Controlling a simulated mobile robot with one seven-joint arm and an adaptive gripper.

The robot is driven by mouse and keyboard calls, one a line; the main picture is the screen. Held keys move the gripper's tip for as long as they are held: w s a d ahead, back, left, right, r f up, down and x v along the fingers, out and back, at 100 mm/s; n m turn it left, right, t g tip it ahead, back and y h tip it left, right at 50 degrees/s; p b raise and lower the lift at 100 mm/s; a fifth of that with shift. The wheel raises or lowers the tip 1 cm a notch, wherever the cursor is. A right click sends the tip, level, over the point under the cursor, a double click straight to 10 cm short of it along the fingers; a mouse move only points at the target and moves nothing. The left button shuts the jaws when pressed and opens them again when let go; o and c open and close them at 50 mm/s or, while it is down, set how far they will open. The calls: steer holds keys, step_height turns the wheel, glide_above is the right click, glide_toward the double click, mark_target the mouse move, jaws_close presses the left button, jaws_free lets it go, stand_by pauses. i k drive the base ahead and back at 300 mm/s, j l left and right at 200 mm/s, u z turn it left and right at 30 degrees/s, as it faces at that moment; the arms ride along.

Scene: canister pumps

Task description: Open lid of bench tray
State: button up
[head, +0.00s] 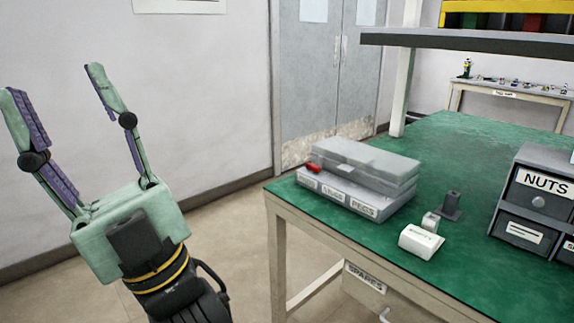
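The bench tray (345,195) is a grey box near the left end of the green bench. Its front carries white labels; one reads PEGS and the other is hard to read. The tray's grey lid (370,158) lies flat on top and looks shut. A small red part (313,168) sits at the tray's left front corner. My gripper (56,82) is at the left of the view, fingers pointing up and spread wide. It is open and empty, well to the left of the bench and apart from the tray.
A white labelled block (421,241) and a dark post on a base (451,205) stand right of the tray. Grey drawers marked NUTS (538,200) stand farther right. A shelf (470,40) overhangs the bench's back. The floor between my gripper and the bench (245,235) is clear.

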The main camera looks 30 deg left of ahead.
mark_target(339, 145)
steer(key=u, duration=0.45)
steer(key=i+j+z, duration=0.15)
steer(key=j, duration=0.25)
steer(key=i+j+z, duration=0.1)
steer(key=j, duration=0.3)
steer(key=i+j+z, duration=0.15)
steer(key=j, duration=0.25)
